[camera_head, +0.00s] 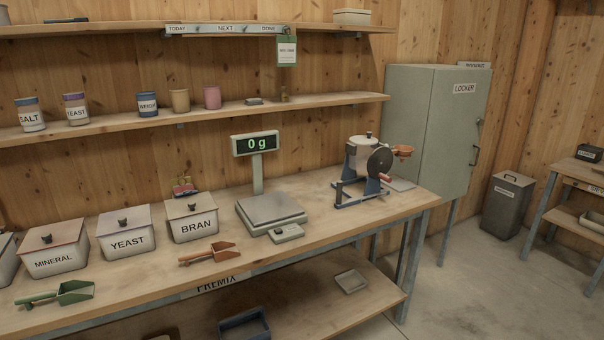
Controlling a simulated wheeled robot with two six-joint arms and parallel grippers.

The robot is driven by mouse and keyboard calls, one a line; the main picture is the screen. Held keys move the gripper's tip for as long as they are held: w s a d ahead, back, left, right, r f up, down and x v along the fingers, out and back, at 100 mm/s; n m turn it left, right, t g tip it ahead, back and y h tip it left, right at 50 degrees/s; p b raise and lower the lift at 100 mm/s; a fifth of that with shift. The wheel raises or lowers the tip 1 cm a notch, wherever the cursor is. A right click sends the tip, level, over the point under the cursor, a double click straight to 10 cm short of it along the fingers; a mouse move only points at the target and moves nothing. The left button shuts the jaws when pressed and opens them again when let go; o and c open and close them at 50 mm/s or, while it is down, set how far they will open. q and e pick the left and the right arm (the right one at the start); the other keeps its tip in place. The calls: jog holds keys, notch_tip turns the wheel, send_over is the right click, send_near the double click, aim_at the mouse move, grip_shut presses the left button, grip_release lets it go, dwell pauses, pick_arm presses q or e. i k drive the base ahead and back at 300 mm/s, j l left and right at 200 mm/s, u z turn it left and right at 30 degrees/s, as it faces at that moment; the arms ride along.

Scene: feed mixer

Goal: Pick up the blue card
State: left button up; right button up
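I cannot make out a blue card anywhere in the head view. A green-edged card with a white face (287,52) hangs under the right end of the rail marked TODAY, NEXT and DONE (225,29), on the front of the top shelf. Its writing is too small to read. Neither of my grippers is in view.
The workbench (330,225) holds lidded bins marked MINERAL (54,262), YEAST (127,243) and BRAN (194,225), two scoops, a scale (270,211) reading 0 g and a mixer (366,160). A grey locker (425,125) stands right; the floor before it is clear.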

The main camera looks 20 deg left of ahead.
aim_at(186, 195)
jog(key=i+l+u, duration=0.1)
jog(key=u, duration=0.65)
